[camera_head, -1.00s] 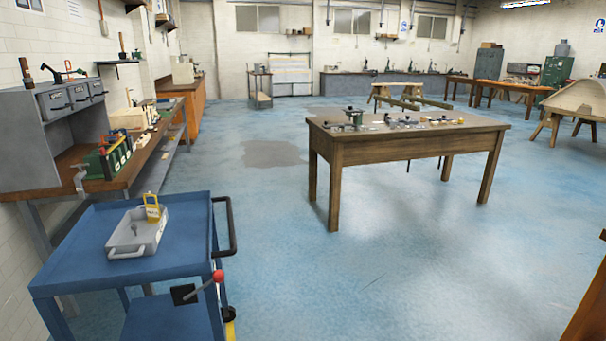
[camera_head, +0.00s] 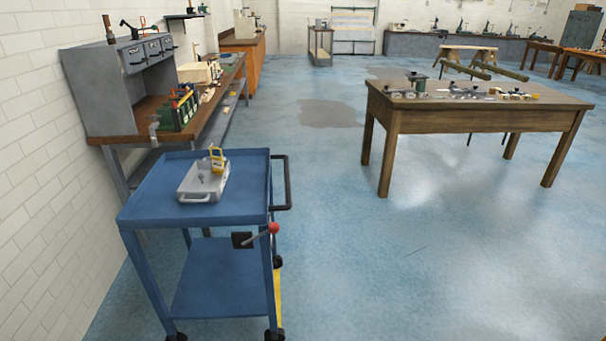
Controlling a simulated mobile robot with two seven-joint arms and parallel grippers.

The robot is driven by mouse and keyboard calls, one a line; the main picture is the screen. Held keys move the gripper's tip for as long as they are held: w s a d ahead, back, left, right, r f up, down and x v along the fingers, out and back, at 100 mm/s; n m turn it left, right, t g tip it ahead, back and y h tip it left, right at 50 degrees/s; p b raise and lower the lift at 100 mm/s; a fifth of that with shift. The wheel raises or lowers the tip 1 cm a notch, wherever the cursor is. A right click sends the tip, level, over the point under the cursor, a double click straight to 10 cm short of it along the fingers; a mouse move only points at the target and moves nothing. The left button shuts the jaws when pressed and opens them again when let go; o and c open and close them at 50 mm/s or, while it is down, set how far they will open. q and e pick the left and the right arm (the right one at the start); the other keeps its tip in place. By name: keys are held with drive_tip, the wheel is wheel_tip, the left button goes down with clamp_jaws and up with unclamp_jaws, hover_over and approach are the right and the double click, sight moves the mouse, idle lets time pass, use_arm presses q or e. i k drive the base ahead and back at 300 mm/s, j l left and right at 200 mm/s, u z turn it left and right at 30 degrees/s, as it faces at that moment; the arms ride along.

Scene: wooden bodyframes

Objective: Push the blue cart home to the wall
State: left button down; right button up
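The blue cart (camera_head: 240,207) stands on the floor at the lower left, in front of the grey workbench. It has a lower shelf (camera_head: 225,285), black castors and a black push handle (camera_head: 284,182) on its right side. A lever with a red knob (camera_head: 273,228) sticks out from its near right corner. A grey tray (camera_head: 196,194) with a yellow padlock-shaped item (camera_head: 217,159) sits on its top. The white brick wall (camera_head: 45,170) runs along the left, with a strip of floor between it and the cart. Neither of my grippers is in view.
A workbench (camera_head: 130,126) with a grey drawer unit (camera_head: 112,85) stands against the left wall, just behind the cart. A wooden table (camera_head: 440,118) with small parts stands to the right. The blue floor (camera_head: 400,270) between and in front of them is clear.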

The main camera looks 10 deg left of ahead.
sight(222, 278)
drive_tip(key=i+l+u, duration=0.25)
drive_tip(key=l+u, duration=0.25)
drive_tip(key=i+l+u, duration=0.25)
drive_tip(key=l, duration=0.15)
drive_tip(key=l+u, duration=0.25)
